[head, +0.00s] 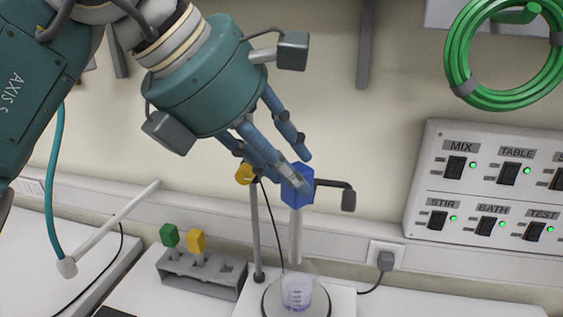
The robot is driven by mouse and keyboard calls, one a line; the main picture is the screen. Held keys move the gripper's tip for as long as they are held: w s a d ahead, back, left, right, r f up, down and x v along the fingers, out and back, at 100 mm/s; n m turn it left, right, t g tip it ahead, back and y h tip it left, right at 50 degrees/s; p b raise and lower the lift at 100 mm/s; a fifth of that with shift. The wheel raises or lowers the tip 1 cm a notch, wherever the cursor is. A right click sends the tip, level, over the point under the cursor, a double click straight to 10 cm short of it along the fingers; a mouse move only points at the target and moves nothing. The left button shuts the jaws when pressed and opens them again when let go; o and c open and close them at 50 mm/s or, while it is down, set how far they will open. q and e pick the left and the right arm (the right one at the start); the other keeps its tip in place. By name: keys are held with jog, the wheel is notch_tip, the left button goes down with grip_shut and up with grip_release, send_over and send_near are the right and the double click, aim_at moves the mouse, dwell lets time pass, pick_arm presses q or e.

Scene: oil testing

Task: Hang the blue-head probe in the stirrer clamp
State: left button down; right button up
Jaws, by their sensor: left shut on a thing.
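My left gripper (292,172) comes in from the upper left and is shut on the blue head of the blue-head probe (297,187). The probe hangs upright, its pale shaft pointing down above a small glass beaker (298,293) with purplish liquid. The stirrer clamp (334,184), a dark arm, shows just right of the blue head. Its post (256,235) with a yellow knob (244,174) stands to the left. The gripper hides part of the clamp, so I cannot tell whether the probe sits in it. My right gripper is not in view.
A grey rack (203,278) at lower left holds a green-head probe (169,236) and a yellow-head probe (196,241). The beaker stands on the stirrer plate (271,303). A switch panel (425,180) and a coiled green hose (456,70) are on the wall at right.

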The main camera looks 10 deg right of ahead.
pick_arm(q)
jog(key=shift+w+d+p, duration=0.15)
jog(key=shift+w+p, duration=0.15)
jog(key=shift+w, duration=0.3)
jog(key=w+p, duration=0.1)
jog(key=w+d, duration=0.1)
jog(key=w, duration=0.1)
jog(key=w+p, duration=0.1)
jog(key=shift+w+d+p, duration=0.15)
jog(key=shift+d+p, duration=0.15)
jog(key=shift+p, duration=0.05)
jog(key=shift+w+d+f+b, duration=0.1)
jog(key=shift+f+b, duration=0.4)
jog(key=shift+b, duration=0.05)
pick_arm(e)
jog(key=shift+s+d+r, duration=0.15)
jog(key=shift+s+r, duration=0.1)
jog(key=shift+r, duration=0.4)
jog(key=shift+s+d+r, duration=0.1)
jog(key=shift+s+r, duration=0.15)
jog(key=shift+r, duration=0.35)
